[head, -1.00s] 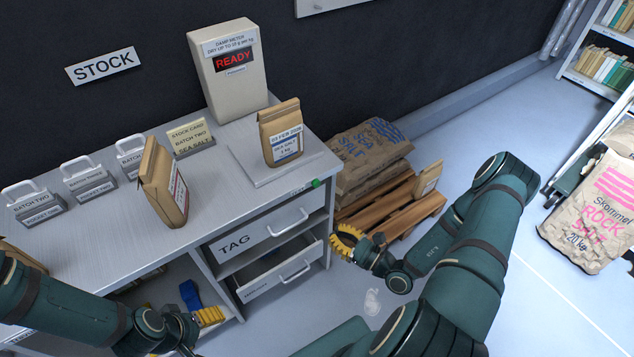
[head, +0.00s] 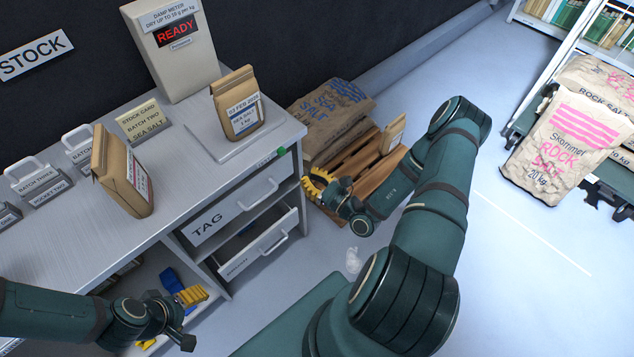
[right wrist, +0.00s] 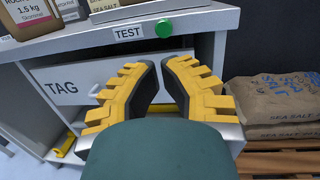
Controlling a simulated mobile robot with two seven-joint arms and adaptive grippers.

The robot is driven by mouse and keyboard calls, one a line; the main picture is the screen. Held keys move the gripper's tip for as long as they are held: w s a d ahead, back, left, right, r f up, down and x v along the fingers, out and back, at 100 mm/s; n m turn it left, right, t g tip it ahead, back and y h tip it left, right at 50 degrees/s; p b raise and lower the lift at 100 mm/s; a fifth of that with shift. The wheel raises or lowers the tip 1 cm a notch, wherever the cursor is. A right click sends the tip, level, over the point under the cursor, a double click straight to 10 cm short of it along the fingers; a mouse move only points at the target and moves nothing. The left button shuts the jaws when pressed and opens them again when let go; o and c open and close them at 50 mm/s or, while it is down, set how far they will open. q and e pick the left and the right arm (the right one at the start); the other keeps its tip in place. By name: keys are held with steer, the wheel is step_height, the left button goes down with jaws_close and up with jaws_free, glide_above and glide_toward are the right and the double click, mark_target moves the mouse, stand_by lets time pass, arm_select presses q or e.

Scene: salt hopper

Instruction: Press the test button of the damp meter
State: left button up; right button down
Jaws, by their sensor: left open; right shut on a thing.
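The damp meter (head: 183,62) is a beige box at the back of the bench, its red display reading READY. Its scale plate (head: 207,140) bears an upright paper bag of sea salt (head: 237,104). The green test button (head: 281,151) is on the bench's front edge; in the right wrist view it (right wrist: 164,28) is right of the TEST label (right wrist: 128,34). My right gripper (head: 318,186) is apart from the button, out in front and below it. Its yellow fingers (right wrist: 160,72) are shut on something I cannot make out. My left gripper (head: 188,318) is open by the lower shelf.
A TAG drawer (head: 235,207) is under the bench, with an open drawer (head: 262,243) below. Another paper bag (head: 122,172) stands on the bench. Sea salt sacks (head: 325,112) lie on a pallet (head: 366,165) to the right.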

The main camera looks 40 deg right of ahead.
mark_target(282, 155)
arm_select(q)
steer(key=shift+w+f+b, duration=0.15)
steer(key=shift+f+b, duration=0.4)
steer(key=shift+f, duration=0.05)
arm_select(e)
steer(key=x, duration=0.8)
steer(key=shift+w+a, duration=0.1)
steer(key=shift+w, duration=0.3)
steer(key=shift+w+r, duration=0.1)
arm_select(q)
steer(key=shift+r+p, duration=0.3)
arm_select(e)
steer(key=shift+x, duration=0.95)
